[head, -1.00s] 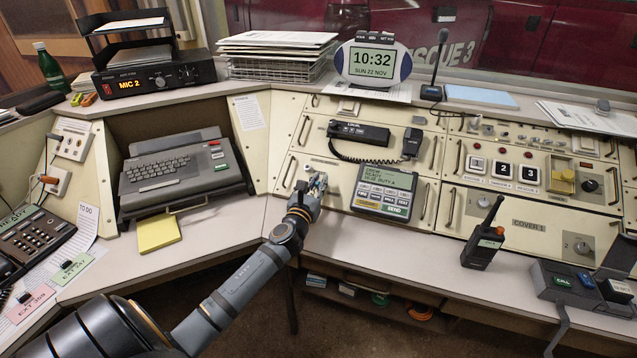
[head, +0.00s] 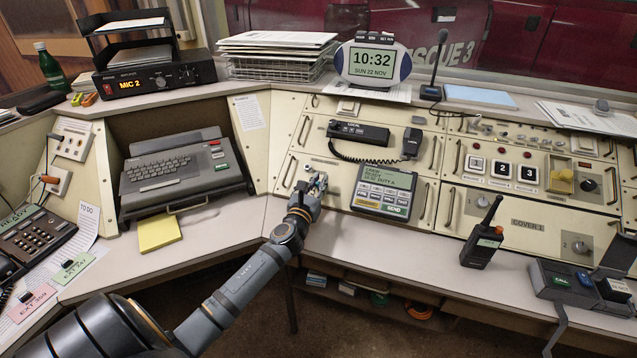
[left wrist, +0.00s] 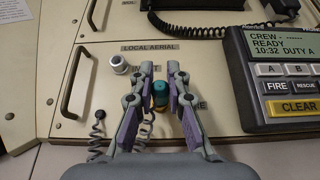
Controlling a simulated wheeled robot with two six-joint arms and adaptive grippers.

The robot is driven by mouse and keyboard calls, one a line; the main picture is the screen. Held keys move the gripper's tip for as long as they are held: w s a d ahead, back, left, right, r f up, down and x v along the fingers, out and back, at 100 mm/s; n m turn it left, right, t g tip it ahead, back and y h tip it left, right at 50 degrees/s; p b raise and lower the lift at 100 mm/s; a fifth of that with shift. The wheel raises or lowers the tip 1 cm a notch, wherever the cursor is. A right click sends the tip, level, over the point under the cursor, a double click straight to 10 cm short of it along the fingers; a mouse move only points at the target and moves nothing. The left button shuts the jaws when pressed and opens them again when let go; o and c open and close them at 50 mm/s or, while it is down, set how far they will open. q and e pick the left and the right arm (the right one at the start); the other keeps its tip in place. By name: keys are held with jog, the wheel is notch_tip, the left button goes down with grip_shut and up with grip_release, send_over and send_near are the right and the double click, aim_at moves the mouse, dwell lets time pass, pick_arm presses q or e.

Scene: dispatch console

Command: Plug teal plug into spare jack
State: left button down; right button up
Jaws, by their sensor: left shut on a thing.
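In the left wrist view, my left gripper (left wrist: 168,98) is shut on the teal plug (left wrist: 160,94), which sits between the two fingers in front of the cream "LOCAL AERIAL" panel (left wrist: 190,57). A yellow-orange part shows just below the plug; I cannot tell whether the plug touches a jack. A pale round metal fitting (left wrist: 119,64) stands on the panel, left of the gripper and apart from it. The fingers partly cover the panel labels, so I cannot read which jack is which. In the head view, the left gripper (head: 316,184) is at the lower-left console panel. My right gripper is not in view.
A keypad unit (head: 385,192) with a screen stands close to the right of the gripper. A handset with a coiled cord (head: 345,155) is above. A drawer handle (left wrist: 70,80) and dark coiled leads (left wrist: 97,130) are at the left. The desktop (head: 345,238) below is clear.

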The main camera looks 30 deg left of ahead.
pick_arm(q)
jog(key=shift+f, duration=0.1)
jog(key=c, duration=1.3)
grip_release()
jog(key=shift+w+f, duration=0.1)
jog(key=shift+o, duration=0.2)
jog(key=v, duration=1.2)
